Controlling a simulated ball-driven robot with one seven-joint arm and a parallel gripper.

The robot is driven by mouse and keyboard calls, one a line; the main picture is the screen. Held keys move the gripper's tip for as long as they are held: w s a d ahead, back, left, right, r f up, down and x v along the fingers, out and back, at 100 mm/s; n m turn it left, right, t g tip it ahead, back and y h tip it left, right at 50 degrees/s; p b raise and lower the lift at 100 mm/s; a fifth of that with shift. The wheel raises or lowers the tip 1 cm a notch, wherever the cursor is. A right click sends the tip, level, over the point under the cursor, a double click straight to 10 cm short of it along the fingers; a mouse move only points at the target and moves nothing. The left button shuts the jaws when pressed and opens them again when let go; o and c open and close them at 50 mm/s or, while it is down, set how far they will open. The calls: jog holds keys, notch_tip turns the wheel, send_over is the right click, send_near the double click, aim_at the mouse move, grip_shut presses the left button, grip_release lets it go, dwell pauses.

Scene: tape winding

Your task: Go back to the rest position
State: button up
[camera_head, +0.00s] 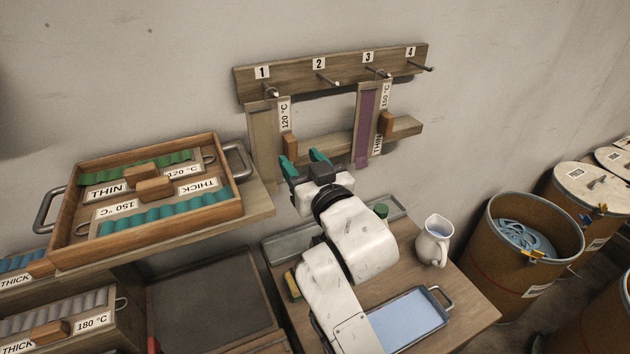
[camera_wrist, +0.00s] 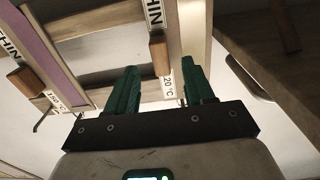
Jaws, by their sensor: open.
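My gripper (camera_head: 303,158) has two green fingers, spread open with nothing held, in front of the wall rack. It also shows in the wrist view (camera_wrist: 160,78). A beige panel (camera_head: 264,140) hangs under peg 1 with a 120 °C tag (camera_head: 285,113) and a wooden block (camera_head: 289,146). In the wrist view that block (camera_wrist: 159,52) appears between the fingers, apart from both; its distance is unclear. A purple panel (camera_head: 367,125) hangs under peg 3, with a 150 °C tag, a THIN label and a wooden block (camera_head: 387,125).
The numbered peg board (camera_head: 335,70) has bare pegs at 2 and 4. A wooden tray (camera_head: 60,235) with green wavy strips stands on the left. A white jug (camera_head: 434,241) and a blue-filled tray (camera_head: 447,290) sit on the table under my arm. Drums (camera_head: 500,270) stand at the right.

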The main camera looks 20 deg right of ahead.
jog(key=s, duration=0.7)
jog(key=s+d+f+g, duration=0.2)
jog(key=s+f, duration=0.3)
jog(key=f, duration=0.3)
jog(key=s+d+f+g, duration=0.2)
jog(key=s+f+g, duration=0.3)
jog(key=f, duration=0.4)
jog(key=s+d+f+g+h+b, duration=0.1)
jog(key=s+d+f+g, duration=0.2)
jog(key=s+f, duration=0.4)
jog(key=shift+s+d+f+m+g, duration=0.15)
jog(key=shift+f+g, duration=0.2)
jog(key=shift+f, duration=0.2)
jog(key=shift+s+a+f+m+g, duration=0.1)
jog(key=shift+f+m+g, duration=0.05)
jog(key=shift+f+g, duration=0.3)
jog(key=s+f+g, duration=0.2)
jog(key=s+f, duration=0.1)
jog(key=s, duration=0.4)
jog(key=s+f+g, duration=0.3)
jog(key=s, duration=0.3)
jog(key=shift+s+d+f+y, duration=0.15)
jog(key=shift+s+d+y, duration=0.2)
jog(key=shift+s+y, duration=0.05)
